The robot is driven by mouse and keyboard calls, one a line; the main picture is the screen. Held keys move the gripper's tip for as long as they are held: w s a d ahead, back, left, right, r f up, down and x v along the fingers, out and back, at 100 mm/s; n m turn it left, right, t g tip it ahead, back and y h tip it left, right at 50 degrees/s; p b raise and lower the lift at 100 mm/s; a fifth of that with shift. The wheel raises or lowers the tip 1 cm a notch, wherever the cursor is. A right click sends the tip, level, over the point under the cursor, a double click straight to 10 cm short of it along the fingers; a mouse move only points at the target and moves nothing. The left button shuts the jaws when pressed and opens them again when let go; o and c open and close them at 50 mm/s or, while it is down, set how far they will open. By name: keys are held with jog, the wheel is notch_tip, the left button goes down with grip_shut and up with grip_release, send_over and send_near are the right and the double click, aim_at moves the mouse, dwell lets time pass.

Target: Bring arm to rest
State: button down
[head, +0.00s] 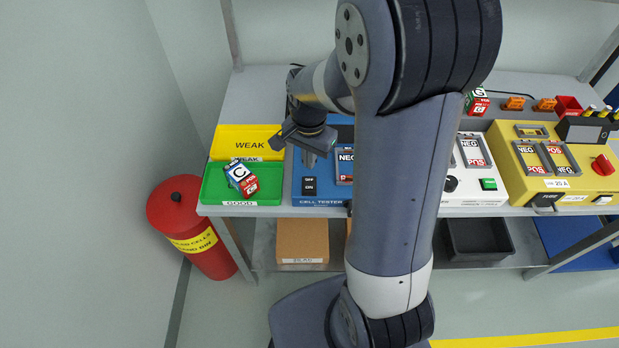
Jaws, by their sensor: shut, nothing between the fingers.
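My gripper (310,160) is in the head view, left of the middle, above the left part of the blue cell tester (312,199). It points down, and its fingers are shut with nothing between them. My arm reaches up across the middle of the view and bends back to the left, hiding part of the bench and of the tester.
A green GOOD tray (213,190) holds a cell (241,178); a yellow WEAK tray (228,140) is behind it. A white device (470,195) and a yellow device (570,185) stand right of my arm. A red bin (185,215) stands on the floor at left.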

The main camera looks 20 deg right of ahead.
aim_at(309, 180)
jog(key=shift+r+p, duration=0.35)
jog(key=shift+r, duration=0.4)
jog(key=shift+f, duration=0.1)
notch_tip(309, 180, down, 7)
jog(key=b, duration=0.5)
jog(key=shift+b, duration=0.4)
jog(key=shift+r, duration=0.2)
